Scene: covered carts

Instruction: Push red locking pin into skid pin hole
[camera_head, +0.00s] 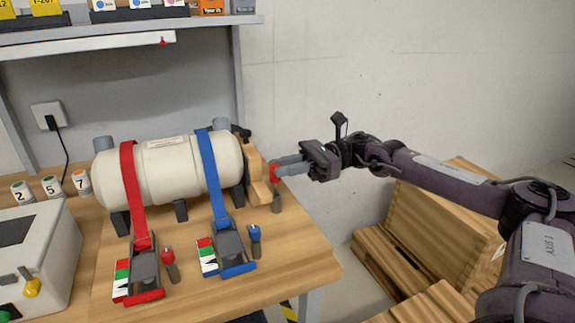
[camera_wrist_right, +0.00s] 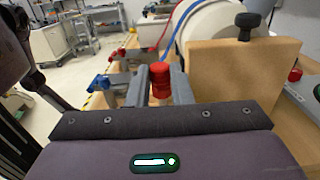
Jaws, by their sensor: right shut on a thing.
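My right gripper (camera_head: 285,167) reaches in from the right and is shut on the red locking pin (camera_head: 274,173), beside the wooden block at the tank's right end. In the right wrist view the pin's red ribbed head (camera_wrist_right: 160,82) sits upright between the two grey fingers. A short dark grey post (camera_head: 277,203) stands on the table just below the pin; I cannot tell whether they touch. The cream tank (camera_head: 170,168) lies on its skid with a wooden end block (camera_head: 255,172). The skid pin hole cannot be made out. My left gripper is not in view.
A red strap (camera_head: 130,185) and a blue strap (camera_head: 210,170) cross the tank to ratchets in front. A red-topped post (camera_head: 169,263) and blue-topped post (camera_head: 254,238) stand nearby. A black knob (camera_wrist_right: 248,22) tops the wooden block. A grey box (camera_head: 45,255) is at left.

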